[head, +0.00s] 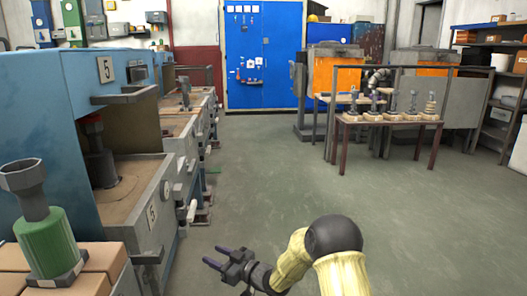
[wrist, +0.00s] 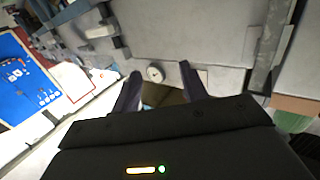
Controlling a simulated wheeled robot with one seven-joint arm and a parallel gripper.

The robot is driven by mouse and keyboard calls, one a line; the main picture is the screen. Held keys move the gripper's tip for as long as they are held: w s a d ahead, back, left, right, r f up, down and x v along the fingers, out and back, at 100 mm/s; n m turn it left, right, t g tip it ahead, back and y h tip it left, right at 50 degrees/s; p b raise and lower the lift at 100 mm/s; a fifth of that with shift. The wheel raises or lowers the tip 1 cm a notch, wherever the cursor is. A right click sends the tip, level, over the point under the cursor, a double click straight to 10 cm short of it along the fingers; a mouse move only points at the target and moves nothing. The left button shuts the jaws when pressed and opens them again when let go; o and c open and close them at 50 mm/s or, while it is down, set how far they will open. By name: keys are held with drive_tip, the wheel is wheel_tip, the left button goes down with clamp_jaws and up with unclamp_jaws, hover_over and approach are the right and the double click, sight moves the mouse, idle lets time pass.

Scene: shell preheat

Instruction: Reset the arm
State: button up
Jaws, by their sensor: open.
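My gripper (head: 217,258) is at the lower middle of the head view, over the floor in front of the machine row. Its two dark fingers point left and are spread apart with nothing between them. My arm reaches it from the lower right, bent. In the wrist view my gripper (wrist: 160,83) shows its two fingers apart, with the grey machine front and a round dial (wrist: 154,73) beyond them. No object is held.
A blue machine marked 5 (head: 105,69) stands close on the left, with a green part (head: 50,240) in front. A table (head: 388,121) with several small parts stands at the right, before orange-fronted units. A blue cabinet (head: 263,55) is at the back. The middle floor (head: 265,170) is clear.

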drive_tip(key=s+d+r+m+h+p, duration=0.35)
drive_tip(key=d+h, duration=0.25)
drive_tip(key=d, duration=0.4)
drive_tip(key=s+d+r+m+h+p, duration=0.2)
drive_tip(key=s+d+r+m+h, duration=0.15)
drive_tip(key=d+h, duration=0.4)
drive_tip(key=s+d+r+m+g+h+p, duration=0.15)
drive_tip(key=s+d, duration=0.25)
drive_tip(key=s, duration=0.4)
drive_tip(key=s+d+r+m+g+p, duration=0.2)
drive_tip(key=s+d+g, duration=0.15)
drive_tip(key=s, duration=0.35)
drive_tip(key=s+d+r+m+g+p, duration=0.1)
drive_tip(key=s+d+r+m, duration=0.1)
drive_tip(key=s+d, duration=0.45)
wheel_tip(320, 180, up, 37)
drive_tip(key=a+p, duration=0.2)
drive_tip(key=p, duration=3.5)
drive_tip(key=shift+s+r, duration=0.2)
drive_tip(key=shift+s, duration=0.1)
drive_tip(key=shift+n, duration=0.25)
drive_tip(key=shift+c, duration=0.8)
drive_tip(key=shift+w, duration=0.1)
